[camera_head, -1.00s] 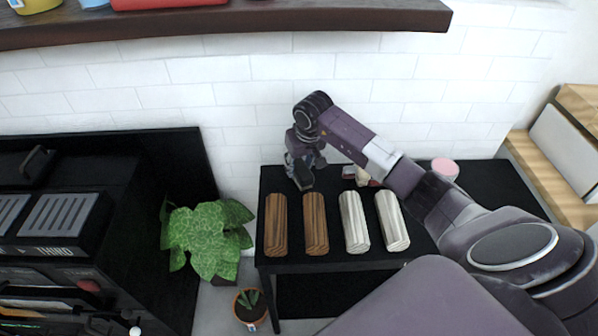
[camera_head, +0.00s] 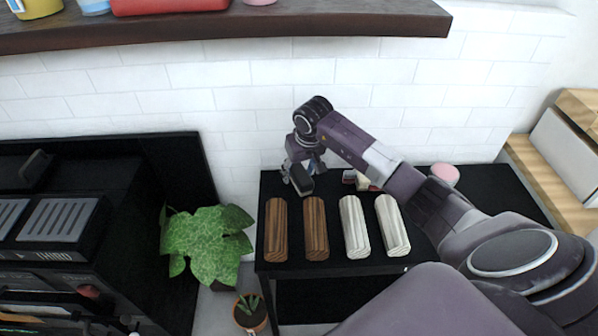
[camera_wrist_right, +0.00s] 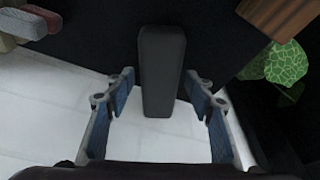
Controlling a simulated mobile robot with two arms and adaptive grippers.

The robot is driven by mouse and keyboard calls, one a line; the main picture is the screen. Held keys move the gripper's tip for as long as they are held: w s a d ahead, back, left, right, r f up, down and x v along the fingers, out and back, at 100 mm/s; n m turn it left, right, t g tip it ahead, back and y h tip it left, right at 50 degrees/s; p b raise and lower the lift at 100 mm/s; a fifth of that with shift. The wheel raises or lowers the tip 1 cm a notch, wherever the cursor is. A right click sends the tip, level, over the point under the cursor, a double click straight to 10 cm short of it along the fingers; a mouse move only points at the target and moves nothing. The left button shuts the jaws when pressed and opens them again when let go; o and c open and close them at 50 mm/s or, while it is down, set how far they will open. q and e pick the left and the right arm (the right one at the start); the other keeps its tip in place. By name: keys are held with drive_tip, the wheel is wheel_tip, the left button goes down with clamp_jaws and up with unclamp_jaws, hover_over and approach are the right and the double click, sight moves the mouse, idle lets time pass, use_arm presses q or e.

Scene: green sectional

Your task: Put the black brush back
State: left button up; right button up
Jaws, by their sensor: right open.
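The black brush (camera_head: 302,184) is a dark, block-shaped piece at the back left of the black table (camera_head: 350,283). It also shows in the right wrist view (camera_wrist_right: 162,70), end-on toward the pale wall side. My right gripper (camera_head: 304,171) is at the brush, pointing down. In the wrist view its open fingers (camera_wrist_right: 162,84) stand on either side of the brush, with gaps on both sides. I cannot tell how far the fingertips are above the table top. My left gripper is not in view.
Small items (camera_head: 360,180) and a pink round object (camera_head: 445,174) lie to the right. A leafy plant (camera_head: 208,243) stands left; a dark shelf (camera_head: 300,22) hangs above.

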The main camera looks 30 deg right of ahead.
drive_tip(key=v, duration=1.2)
drive_tip(key=shift+f, duration=0.15)
